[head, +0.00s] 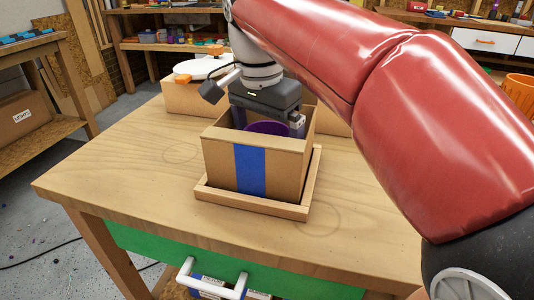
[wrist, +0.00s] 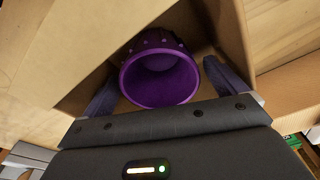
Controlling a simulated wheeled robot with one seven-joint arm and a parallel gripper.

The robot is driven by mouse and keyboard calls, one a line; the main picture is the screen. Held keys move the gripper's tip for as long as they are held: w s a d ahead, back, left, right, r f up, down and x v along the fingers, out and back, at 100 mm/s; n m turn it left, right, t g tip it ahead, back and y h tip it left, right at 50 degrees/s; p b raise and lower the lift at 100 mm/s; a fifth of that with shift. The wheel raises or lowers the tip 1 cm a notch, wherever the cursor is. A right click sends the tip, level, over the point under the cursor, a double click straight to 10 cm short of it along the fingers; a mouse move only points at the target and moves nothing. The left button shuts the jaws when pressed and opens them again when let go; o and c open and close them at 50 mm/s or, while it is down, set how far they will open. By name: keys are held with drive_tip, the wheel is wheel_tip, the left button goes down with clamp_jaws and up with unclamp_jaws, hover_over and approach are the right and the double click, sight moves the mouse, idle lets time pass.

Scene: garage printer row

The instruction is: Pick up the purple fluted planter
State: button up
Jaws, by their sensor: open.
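The purple fluted planter (head: 266,128) sits inside an open-topped cardboard box (head: 215,158) with a blue stripe on its front. In the head view only its upper rim shows; the box wall hides the rest. The wrist view shows the planter's (wrist: 150,90) round open mouth and knobbly outer side. My gripper (head: 268,118) points down into the box from above. In the wrist view the gripper's (wrist: 166,86) two dark fingers are spread, one on each side of the planter. Whether either finger touches it I cannot tell.
The box stands in a shallow wooden tray (head: 252,206) on a wooden workbench (head: 120,180). Behind it is another box (head: 182,99) with a white disc (head: 203,67) and orange parts on top. The bench is clear at left and front. An orange bin (head: 519,94) is at far right.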

drive_tip(key=shift+c, duration=0.2)
drive_tip(key=c, duration=1)
drive_tip(key=shift+r, duration=0.15)
